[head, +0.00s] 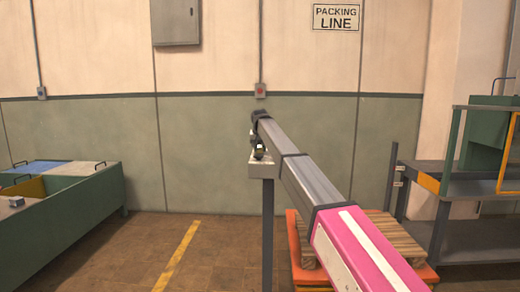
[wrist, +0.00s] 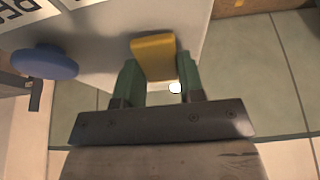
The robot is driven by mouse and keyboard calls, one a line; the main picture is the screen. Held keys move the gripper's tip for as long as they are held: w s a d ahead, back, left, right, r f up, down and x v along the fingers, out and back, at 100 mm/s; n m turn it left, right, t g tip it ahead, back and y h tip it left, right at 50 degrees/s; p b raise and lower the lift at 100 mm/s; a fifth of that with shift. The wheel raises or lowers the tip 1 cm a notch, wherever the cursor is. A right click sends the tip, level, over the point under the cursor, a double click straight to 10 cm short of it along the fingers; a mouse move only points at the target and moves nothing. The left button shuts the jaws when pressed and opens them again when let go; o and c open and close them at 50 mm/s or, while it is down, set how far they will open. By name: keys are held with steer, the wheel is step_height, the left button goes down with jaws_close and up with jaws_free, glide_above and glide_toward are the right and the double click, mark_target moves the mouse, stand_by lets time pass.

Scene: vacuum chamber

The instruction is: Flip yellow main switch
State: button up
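The yellow main switch (wrist: 154,57) is a blocky yellow lever on the face of a pale grey panel (wrist: 100,35) in the wrist view. The two green fingers of my gripper (wrist: 158,80) stand on either side of it, very close to its edges. I cannot tell whether they press on it.
A round blue knob (wrist: 45,62) sits on the panel left of the switch. A small white round part (wrist: 175,87) shows by the right finger. A pallet (head: 385,235) and a green workbench (head: 470,190) stand at right, a green bin (head: 75,225) at left.

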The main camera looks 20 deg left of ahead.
steer(key=shift+c, duration=0.7)
steer(key=shift+w+a+g, duration=0.15)
steer(key=shift+w+g, duration=0.2)
steer(key=shift+g, duration=0.35)
steer(key=shift+w+g+h, duration=0.15)
steer(key=shift+g+h, duration=0.25)
steer(key=shift+g, duration=0.4)
steer(key=shift+f+g, duration=0.1)
steer(key=shift+g, duration=0.5)
steer(key=o, duration=0.9)
steer(key=shift+o, duration=0.2)
